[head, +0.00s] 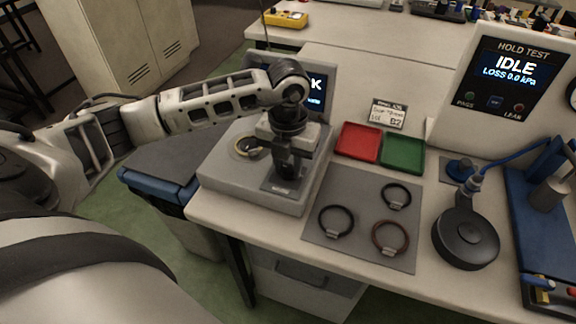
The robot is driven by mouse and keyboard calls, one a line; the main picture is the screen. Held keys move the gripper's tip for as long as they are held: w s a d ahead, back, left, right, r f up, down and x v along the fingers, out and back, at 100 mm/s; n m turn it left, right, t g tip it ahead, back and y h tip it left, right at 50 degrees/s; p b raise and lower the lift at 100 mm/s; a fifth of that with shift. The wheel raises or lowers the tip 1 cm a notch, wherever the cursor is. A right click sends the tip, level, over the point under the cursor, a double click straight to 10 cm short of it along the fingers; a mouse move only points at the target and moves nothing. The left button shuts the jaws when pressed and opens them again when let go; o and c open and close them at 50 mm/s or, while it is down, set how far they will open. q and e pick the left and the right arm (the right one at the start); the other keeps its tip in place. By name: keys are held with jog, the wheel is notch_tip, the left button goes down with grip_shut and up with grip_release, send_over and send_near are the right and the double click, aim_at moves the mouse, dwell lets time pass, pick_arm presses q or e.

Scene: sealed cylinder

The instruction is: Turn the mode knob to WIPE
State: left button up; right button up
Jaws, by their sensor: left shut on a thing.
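A light grey machine (252,190) stands at the table's left end. My left arm reaches over it from the left, and my left gripper (287,172) points down at the machine's right front part. The gripper is shut on a dark upright piece there, which seems to be the mode knob. The gripper hides most of it, so its pointer and setting cannot be read. A small dark label plate (284,187) lies at its foot, too small to read. The machine's screen (316,92) is mostly hidden by my arm; only a "K" shows. My right gripper is not in view.
A ring (241,147) sits on the machine's top. A grey mat (365,208) holds 3 rings. Red (358,141) and green (403,151) trays lie behind it. A black round device (465,240) and a blue fixture (530,215) stand right. A hold-test panel (512,75) reads IDLE.

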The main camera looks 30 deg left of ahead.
pick_arm(q)
jog(key=m+b, duration=0.2)
jog(key=m, duration=0.1)
jog(key=shift+f, duration=0.1)
jog(key=m+b, duration=0.2)
jog(key=m, duration=0.1)
jog(key=m+b, duration=0.2)
jog(key=m, duration=0.1)
jog(key=shift+w+a, duration=0.1)
jog(key=m+b, duration=0.2)
jog(key=shift+m, duration=0.4)
jog(key=shift+r+m+b, duration=0.2)
jog(key=shift+m+b, duration=0.9)
jog(key=shift+m, duration=0.8)
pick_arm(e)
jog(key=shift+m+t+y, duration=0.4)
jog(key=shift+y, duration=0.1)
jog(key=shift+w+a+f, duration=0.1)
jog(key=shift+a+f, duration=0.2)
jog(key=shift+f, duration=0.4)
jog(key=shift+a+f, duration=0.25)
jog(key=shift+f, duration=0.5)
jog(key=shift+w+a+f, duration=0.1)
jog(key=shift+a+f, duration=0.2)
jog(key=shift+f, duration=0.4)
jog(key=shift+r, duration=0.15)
pick_arm(q)
jog(key=o, duration=1)
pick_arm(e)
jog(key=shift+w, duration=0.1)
